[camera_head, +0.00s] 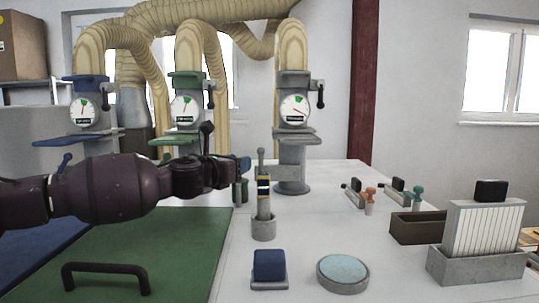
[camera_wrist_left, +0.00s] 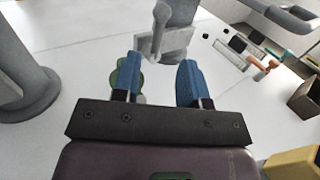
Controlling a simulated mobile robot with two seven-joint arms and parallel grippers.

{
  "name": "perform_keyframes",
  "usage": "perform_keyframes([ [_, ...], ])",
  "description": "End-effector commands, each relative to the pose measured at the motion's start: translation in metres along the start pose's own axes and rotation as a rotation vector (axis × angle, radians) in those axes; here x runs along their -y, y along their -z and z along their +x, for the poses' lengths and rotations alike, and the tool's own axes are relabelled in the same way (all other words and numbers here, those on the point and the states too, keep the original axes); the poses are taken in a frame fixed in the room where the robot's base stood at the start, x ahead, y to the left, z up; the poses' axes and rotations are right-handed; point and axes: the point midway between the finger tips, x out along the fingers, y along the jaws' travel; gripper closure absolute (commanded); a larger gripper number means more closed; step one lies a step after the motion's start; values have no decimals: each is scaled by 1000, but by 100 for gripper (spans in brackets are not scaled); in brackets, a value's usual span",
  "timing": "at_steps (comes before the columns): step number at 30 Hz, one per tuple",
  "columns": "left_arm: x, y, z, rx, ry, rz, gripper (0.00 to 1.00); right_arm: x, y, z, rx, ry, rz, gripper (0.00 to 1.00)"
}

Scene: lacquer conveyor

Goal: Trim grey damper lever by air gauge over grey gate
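The grey gate (camera_head: 292,160) stands on the white table under a hose. Its round air gauge (camera_head: 294,109) has a white dial with a green patch; the needle is too small to read surely. The grey damper lever (camera_head: 261,158) stands upright by a bracket (camera_head: 280,172) low on the gate. It also shows in the left wrist view (camera_wrist_left: 160,28), ahead of the fingers. My left gripper (camera_head: 243,166) has blue fingers, apart and empty in the left wrist view (camera_wrist_left: 157,84), just left of the lever. No contact shows. My right gripper is in neither view.
A striped post in a grey cup (camera_head: 263,230) stands in front of the lever. Green (camera_head: 185,107) and blue (camera_head: 83,109) gauges are at left. A blue block (camera_head: 269,266), round pad (camera_head: 342,270) and rack (camera_head: 478,265) stand in front.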

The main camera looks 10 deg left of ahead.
Motion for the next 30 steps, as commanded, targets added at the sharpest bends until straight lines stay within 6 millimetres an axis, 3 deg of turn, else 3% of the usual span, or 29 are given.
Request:
perform_keyframes([
  [5, 0, -1, 9, 0, -1, 0, 60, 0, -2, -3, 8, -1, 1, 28],
  [21, 1, -1, 78, 0, 0, 0, 60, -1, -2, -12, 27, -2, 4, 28],
  [30, 0, -1, 102, 0, 0, -1, 60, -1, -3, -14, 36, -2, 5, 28],
])
